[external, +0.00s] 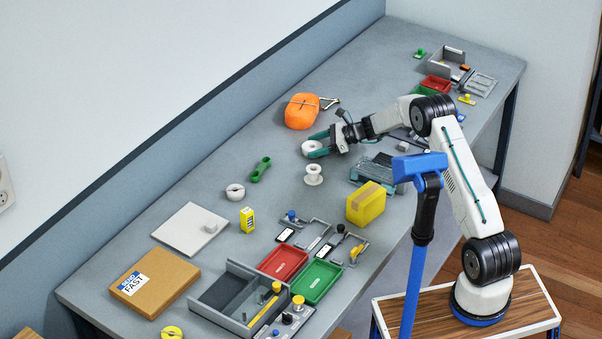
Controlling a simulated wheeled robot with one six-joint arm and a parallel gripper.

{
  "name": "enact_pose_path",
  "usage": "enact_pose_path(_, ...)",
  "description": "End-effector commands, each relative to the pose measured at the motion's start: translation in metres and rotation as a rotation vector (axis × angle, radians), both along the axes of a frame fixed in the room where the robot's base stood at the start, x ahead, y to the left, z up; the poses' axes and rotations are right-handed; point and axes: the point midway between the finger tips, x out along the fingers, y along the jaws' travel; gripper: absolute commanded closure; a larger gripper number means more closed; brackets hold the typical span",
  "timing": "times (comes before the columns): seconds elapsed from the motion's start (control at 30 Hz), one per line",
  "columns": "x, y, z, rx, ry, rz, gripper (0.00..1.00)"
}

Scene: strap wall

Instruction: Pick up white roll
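A white roll (310,147) is between the teal fingertips of my gripper (314,146), in the upper middle of the table. One finger is on its far side and one on its near side. I cannot tell whether the fingers press on it or whether it is clear of the table. A second white roll (235,190) lies on the table to the lower left. A white flanged spool (313,175) stands just in front of my gripper.
An orange bundle (301,111) lies just behind my gripper. A green handle-shaped piece (261,169), a yellow box (366,203) and a clear grey-blue container (372,171) are nearby. Red (283,262) and green trays (315,281) are at the front.

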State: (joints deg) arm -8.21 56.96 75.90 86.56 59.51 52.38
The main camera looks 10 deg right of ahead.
Motion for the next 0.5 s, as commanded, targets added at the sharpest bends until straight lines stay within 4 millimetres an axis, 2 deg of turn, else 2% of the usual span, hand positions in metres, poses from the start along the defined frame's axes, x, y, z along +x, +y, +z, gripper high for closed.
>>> enact_pose_path(0.33, -0.0002, -0.0003, -0.0002, 0.000, 0.000, 0.000, 0.56)
enact_pose_path(0.37, -0.0002, -0.0003, -0.0003, 0.000, 0.000, 0.000, 0.57)
enact_pose_path(0.4, -0.0002, -0.0003, -0.0001, -0.001, 0.000, 0.000, 0.68)
enact_pose_path(0.5, 0.0000, -0.0003, 0.0052, 0.000, -0.001, 0.000, 0.68)
